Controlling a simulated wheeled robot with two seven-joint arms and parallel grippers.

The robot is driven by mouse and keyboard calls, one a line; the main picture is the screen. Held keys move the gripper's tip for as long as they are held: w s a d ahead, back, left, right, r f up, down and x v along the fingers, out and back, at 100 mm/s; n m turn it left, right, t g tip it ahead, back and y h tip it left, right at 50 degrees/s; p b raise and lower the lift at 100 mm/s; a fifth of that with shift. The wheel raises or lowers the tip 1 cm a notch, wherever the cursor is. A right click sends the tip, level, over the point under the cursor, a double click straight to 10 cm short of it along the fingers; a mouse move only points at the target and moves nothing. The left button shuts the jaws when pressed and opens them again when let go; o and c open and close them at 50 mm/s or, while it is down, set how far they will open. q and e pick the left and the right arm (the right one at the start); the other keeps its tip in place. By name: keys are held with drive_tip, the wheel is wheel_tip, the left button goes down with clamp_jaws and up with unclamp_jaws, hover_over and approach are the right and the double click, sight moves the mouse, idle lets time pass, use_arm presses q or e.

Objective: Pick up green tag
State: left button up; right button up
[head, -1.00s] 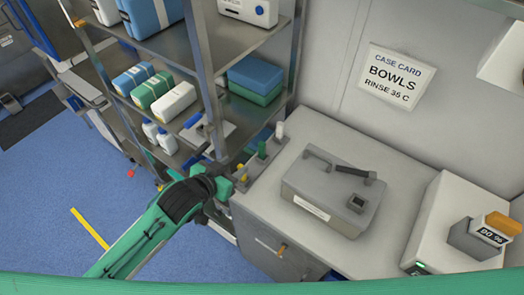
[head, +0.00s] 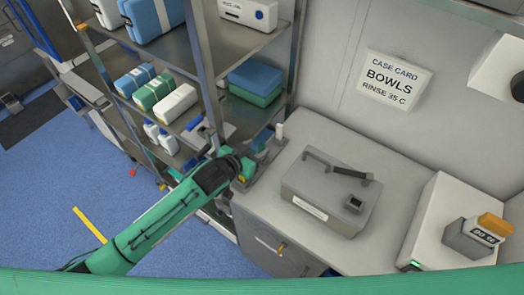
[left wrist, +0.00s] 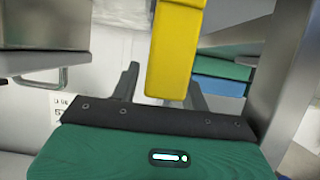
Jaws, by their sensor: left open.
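My left gripper (head: 250,162) is at the tag rack on the counter's back left corner. In the left wrist view its two dark fingers (left wrist: 161,85) stand apart, open. A yellow tag (left wrist: 174,50) hangs large in front of the gap between them and hides what is behind. In the head view a yellow bit (head: 241,180) shows below the gripper, and a white tag (head: 279,130) stands at the rack's far end. The green tag is largely hidden; green beside the gripper cannot be surely told from the gripper's own green. My right gripper is not in view.
A grey lidded case (head: 325,205) with a handle sits on the counter (head: 400,160), right of the rack. A white box (head: 437,220) stands further right. A metal shelf unit (head: 205,75) with boxes and bottles rises close behind the left arm.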

sight(261, 146)
use_arm(q)
drive_tip(key=p+x, duration=0.1)
drive_tip(key=x, duration=0.1)
drive_tip(key=p+x, duration=0.1)
drive_tip(key=x, duration=0.1)
drive_tip(key=shift+d+r, duration=0.2)
drive_tip(key=shift+d, duration=0.1)
drive_tip(key=shift+w+d+f+p, duration=0.25)
drive_tip(key=shift+w+p, duration=0.05)
drive_tip(key=shift+w, duration=0.1)
drive_tip(key=shift+c, duration=0.3)
clamp_jaws()
